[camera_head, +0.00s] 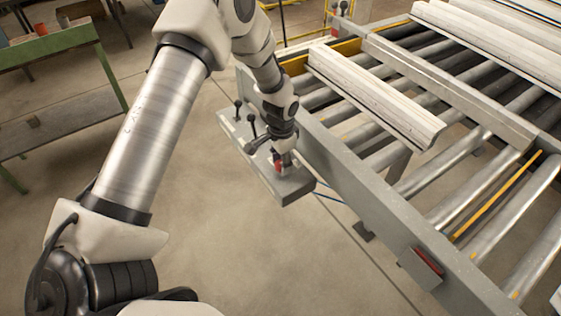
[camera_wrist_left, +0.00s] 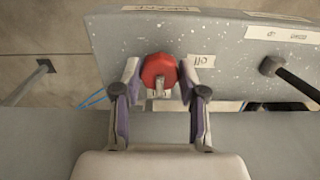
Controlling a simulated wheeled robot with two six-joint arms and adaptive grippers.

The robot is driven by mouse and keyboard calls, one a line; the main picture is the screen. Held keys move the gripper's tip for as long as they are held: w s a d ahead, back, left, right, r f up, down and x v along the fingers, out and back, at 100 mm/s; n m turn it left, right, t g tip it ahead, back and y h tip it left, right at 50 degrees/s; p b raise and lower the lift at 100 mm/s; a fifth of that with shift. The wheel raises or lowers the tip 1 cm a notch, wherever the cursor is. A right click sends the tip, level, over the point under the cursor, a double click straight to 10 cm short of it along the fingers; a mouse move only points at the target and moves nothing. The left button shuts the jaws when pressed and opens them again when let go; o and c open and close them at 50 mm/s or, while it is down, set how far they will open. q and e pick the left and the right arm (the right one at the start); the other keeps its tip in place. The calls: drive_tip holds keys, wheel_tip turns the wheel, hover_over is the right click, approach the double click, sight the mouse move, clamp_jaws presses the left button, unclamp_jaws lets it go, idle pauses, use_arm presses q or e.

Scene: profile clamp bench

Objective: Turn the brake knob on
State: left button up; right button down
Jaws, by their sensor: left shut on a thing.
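The brake knob (camera_wrist_left: 159,66) is red and faceted, with a pale bar or pointer across its near side, on the grey control box (camera_wrist_left: 225,48). My left gripper (camera_wrist_left: 160,76) has one finger on each side of the knob and is shut on it. In the head view, the left gripper (camera_head: 281,160) reaches down to the box (camera_head: 293,186), and only a bit of the red knob (camera_head: 278,168) shows beside the fingers. My right gripper is in neither view.
Black-tipped levers (camera_head: 252,125) stand on the box left of the gripper; one lever (camera_wrist_left: 290,75) shows right of the knob in the wrist view. The roller conveyor (camera_head: 345,180) with pale profiles (camera_head: 375,95) lies right. A green bench (camera_head: 55,42) stands far left.

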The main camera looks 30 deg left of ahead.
use_arm(q)
drive_tip(key=shift+s+f, duration=0.15)
drive_tip(key=shift+f, duration=0.05)
drive_tip(key=o, duration=1.1)
drive_tip(key=shift+w, duration=0.25)
drive_tip(key=shift+r, duration=0.15)
wheel_tip(320, 180, up, 12)
drive_tip(key=shift+f, duration=0.15)
drive_tip(key=shift+f, duration=0.1)
